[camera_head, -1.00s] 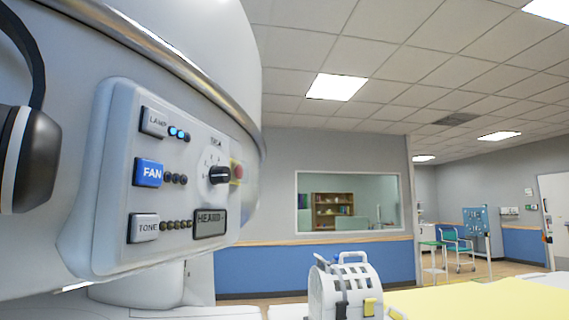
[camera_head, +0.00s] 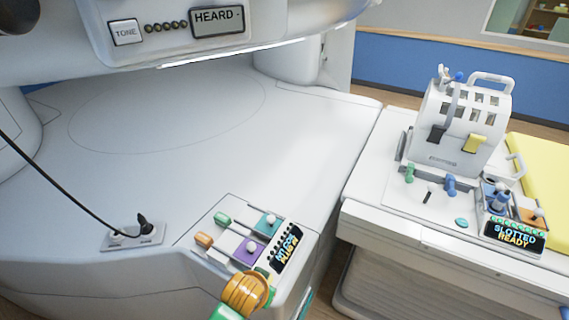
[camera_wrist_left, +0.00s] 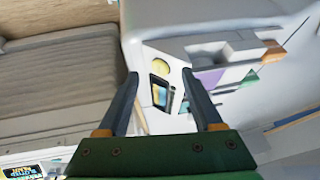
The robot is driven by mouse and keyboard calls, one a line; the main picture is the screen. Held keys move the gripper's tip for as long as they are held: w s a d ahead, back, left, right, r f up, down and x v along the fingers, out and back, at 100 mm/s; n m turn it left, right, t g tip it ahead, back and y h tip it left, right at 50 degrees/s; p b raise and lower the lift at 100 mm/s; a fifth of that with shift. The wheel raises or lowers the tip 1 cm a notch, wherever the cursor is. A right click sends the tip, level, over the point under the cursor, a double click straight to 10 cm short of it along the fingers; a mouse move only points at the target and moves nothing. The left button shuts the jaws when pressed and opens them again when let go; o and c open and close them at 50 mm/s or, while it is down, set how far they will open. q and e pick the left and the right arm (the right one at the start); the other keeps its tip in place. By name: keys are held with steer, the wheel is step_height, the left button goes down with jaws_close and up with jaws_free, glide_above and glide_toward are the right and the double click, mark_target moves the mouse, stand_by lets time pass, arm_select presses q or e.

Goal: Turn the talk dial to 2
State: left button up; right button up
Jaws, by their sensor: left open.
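The talk dial is out of view now; only the lower edge of its wall panel (camera_head: 115,50) shows, at the top left of the head view. That edge has a TONE button (camera_head: 125,32) and a small display (camera_head: 217,20) reading HEARD. My left gripper (camera_wrist_left: 160,73) shows in the wrist view, with two dark fingers spread apart and nothing held between them. It is over the white housing with a small control box, whose display (camera_wrist_left: 160,92) sits between the fingers. My right gripper is in neither view.
The control box (camera_head: 205,228) has coloured sliders and a display (camera_head: 287,250). A cable plug (camera_head: 145,225) is left. At right, a white cage-like coil (camera_head: 465,120) stands by a SLOTTED READY display (camera_head: 514,234).

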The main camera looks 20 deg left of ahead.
arm_select(q)
steer(key=w+a+r+n+t+y, duration=0.2)
steer(key=w+a+r+n+y, duration=0.1)
steer(key=w+r, duration=0.9)
steer(key=w+r+n+t+y, duration=0.15)
steer(key=w+r, duration=0.25)
steer(key=r, duration=0.4)
steer(key=w+r+n+t+y, duration=0.1)
steer(key=w+r+y, duration=0.15)
steer(key=r, duration=0.55)
steer(key=s+r+n+y, duration=0.2)
steer(key=s+r+n, duration=0.1)
steer(key=r, duration=0.8)
steer(key=s+r+n+y, duration=0.2)
steer(key=r+n, duration=0.1)
steer(key=r, duration=0.7)
steer(key=s+r+n+y, duration=0.3)
steer(key=r, duration=0.8)
steer(key=p+x, duration=0.3)
steer(key=x, duration=0.4)
steer(key=shift+a+p, duration=0.4)
steer(key=shift+s+d+g, duration=0.15)
steer(key=shift+s+g, duration=0.05)
steer(key=shift+g, duration=0.05)
steer(key=shift+c, duration=1.1)
jaws_close()
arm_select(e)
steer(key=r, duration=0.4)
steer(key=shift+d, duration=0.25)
